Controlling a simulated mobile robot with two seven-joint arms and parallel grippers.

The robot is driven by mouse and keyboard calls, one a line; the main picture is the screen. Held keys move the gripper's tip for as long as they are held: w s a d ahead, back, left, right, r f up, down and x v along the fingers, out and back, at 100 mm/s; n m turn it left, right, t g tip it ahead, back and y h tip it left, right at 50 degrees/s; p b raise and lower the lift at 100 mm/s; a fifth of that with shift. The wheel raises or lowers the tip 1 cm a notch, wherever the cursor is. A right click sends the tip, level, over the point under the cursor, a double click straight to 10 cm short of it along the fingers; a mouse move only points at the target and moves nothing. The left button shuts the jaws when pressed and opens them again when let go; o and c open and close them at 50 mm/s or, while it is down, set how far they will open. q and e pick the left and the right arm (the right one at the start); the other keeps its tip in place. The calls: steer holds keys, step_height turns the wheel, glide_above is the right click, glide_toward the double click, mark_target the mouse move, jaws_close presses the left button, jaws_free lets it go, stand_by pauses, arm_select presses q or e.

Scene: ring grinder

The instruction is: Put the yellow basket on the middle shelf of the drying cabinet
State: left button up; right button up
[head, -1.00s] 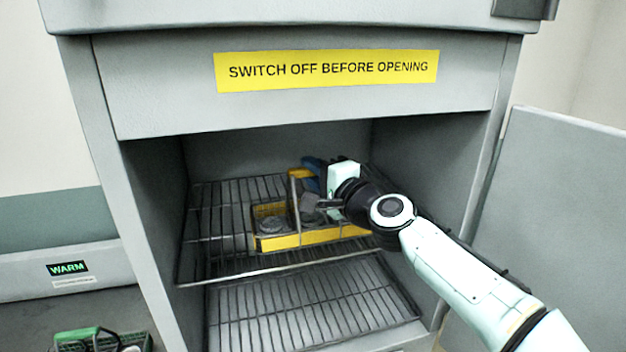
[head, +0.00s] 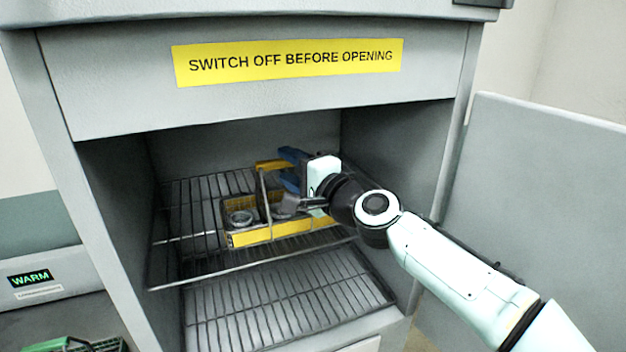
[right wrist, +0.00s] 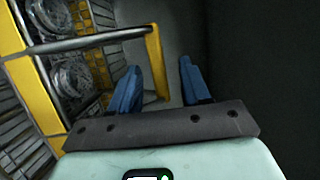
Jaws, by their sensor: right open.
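The yellow basket (head: 281,233) stands upright on the upper of the two wire shelves (head: 180,262) that show inside the drying cabinet (head: 110,220). It holds round metal rings, and its raised yellow handle (head: 272,165) is at its top. My right gripper (head: 288,168) is at the handle, with its blue fingers apart. In the right wrist view, the open right gripper (right wrist: 160,85) has the yellow handle (right wrist: 155,58) between its fingers, nearer the left finger. My forearm and wrist hide the basket's right end. My left gripper is not in view.
A lower wire shelf (head: 285,300) is empty. The cabinet door (head: 545,200) stands open at the right. The cabinet's right inner wall (head: 400,150) is close to my right wrist.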

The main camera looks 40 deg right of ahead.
steer(key=s, duration=0.9)
steer(key=shift+d, duration=0.4)
